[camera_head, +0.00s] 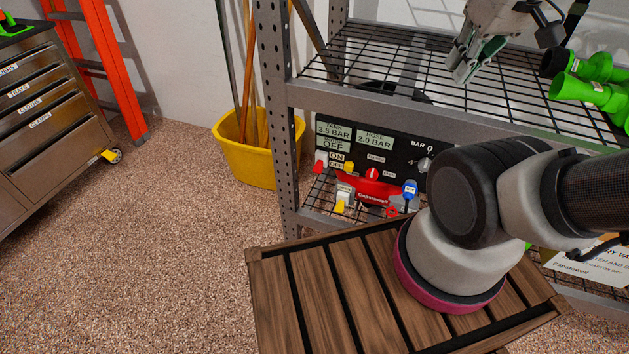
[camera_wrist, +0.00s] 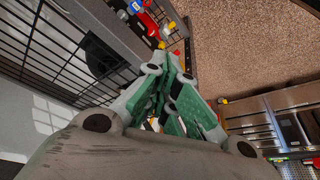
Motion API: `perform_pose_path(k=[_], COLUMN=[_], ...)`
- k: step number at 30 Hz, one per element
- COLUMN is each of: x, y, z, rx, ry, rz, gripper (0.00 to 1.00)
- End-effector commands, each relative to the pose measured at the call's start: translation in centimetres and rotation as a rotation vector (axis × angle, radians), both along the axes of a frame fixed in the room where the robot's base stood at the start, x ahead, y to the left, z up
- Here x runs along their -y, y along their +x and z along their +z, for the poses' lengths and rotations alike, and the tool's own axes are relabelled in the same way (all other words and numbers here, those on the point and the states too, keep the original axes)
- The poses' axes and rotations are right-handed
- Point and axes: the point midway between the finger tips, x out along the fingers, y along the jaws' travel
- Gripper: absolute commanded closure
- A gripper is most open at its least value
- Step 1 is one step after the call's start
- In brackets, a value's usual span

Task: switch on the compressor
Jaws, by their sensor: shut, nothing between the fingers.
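The compressor's black panel (camera_head: 385,148) stands on the lower shelf of the steel rack. Its displays read TANK 3.5 BAR, HOSE 2.0 BAR and OFF. ON and OFF labels (camera_head: 337,160) sit beside a small yellow control (camera_head: 348,167) at the panel's lower left. A red control (camera_head: 372,174) and a blue-topped valve (camera_head: 409,190) are farther right. My gripper (camera_head: 466,70) is shut and empty, above the upper wire shelf, up and right of the panel. In the wrist view my green-padded fingers (camera_wrist: 172,62) are together, with red and blue parts (camera_wrist: 146,20) beyond them. My arm hides the panel's right part.
The upper wire shelf (camera_head: 400,60) lies between my gripper and the panel. The rack post (camera_head: 275,120) stands left. Green fittings (camera_head: 590,85) lie at the shelf's right. A yellow bucket (camera_head: 250,155), orange ladder (camera_head: 115,70) and steel drawer chest (camera_head: 50,120) stand left, with open floor between.

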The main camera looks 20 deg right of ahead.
Motion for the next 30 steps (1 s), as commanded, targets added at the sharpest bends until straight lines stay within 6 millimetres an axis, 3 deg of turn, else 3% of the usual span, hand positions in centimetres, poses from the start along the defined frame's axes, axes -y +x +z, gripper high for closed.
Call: perform_pose_path(k=[5, 11, 23, 30], x=[-0.3, -2.2, -6.2, -7.7], y=[0.2, 2.1, 9.2, 13.3], z=[-0.3, -3.7, -15.0, -23.8], rx=[-0.016, -0.192, -0.73, -1.01], ry=[0.0, -0.014, -0.272, -0.553], rz=[0.015, 0.105, 0.404, 0.625], gripper=[1.0, 1.0, 1.0, 1.0])
